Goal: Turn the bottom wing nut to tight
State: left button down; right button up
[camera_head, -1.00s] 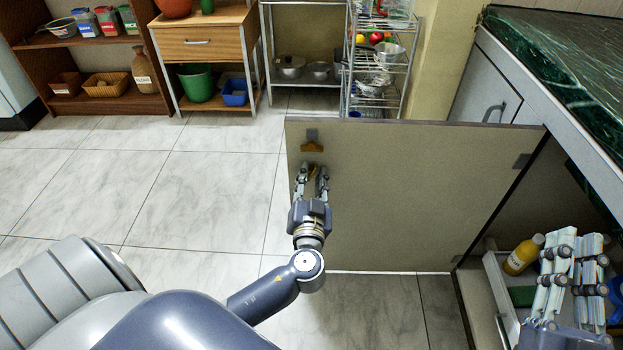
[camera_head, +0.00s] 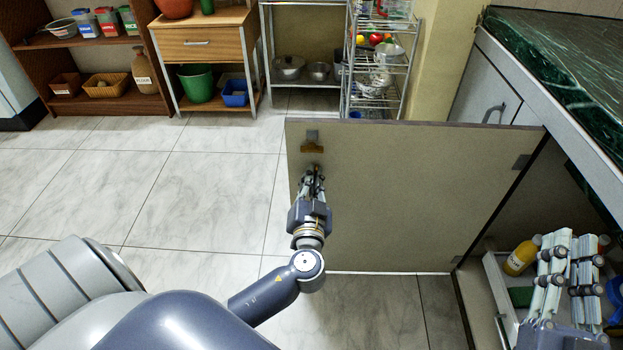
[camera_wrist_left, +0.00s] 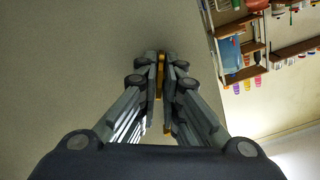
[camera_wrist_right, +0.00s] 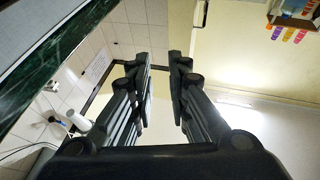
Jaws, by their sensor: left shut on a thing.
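A tan cabinet door panel (camera_head: 420,200) stands open in the head view. An upper brass-coloured wing nut (camera_head: 311,149) sits near its top left edge, below a small grey bracket. My left gripper (camera_head: 313,172) is at the panel just below it, shut on a brass-coloured piece that looks like the bottom wing nut. In the left wrist view this bottom wing nut (camera_wrist_left: 160,76) shows as a thin orange strip between the fingertips (camera_wrist_left: 160,64); most of it is hidden. My right gripper (camera_head: 577,242) is open and empty at the right; its gap also shows in the right wrist view (camera_wrist_right: 162,64).
The cabinet at right holds a yellow bottle (camera_head: 522,256) in a white tray (camera_head: 497,275), left of my right gripper. A green marble counter (camera_head: 575,60) overhangs above. Shelves stand at the back. The tiled floor (camera_head: 190,190) at left is clear.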

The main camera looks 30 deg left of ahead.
pick_arm(q)
jog(key=shift+m+p, duration=2.05)
jog(key=shift+m, duration=4.45)
pick_arm(e)
jog(key=s+d+f+g+h, duration=0.2)
jog(key=f+g, duration=0.3)
jog(key=f, duration=0.4)
jog(key=s+d+f+g+h, duration=0.1)
jog(key=s+f+g, duration=0.1)
jog(key=f+g, duration=0.4)
jog(key=shift+d+f+h, duration=0.35)
jog(key=shift+f+h, duration=0.05)
jog(key=shift+f, duration=1.45)
pick_arm(q)
jog(key=c, duration=1.8)
grip_release()
jog(key=shift+o, duration=0.2)
jog(key=v, duration=1.2)
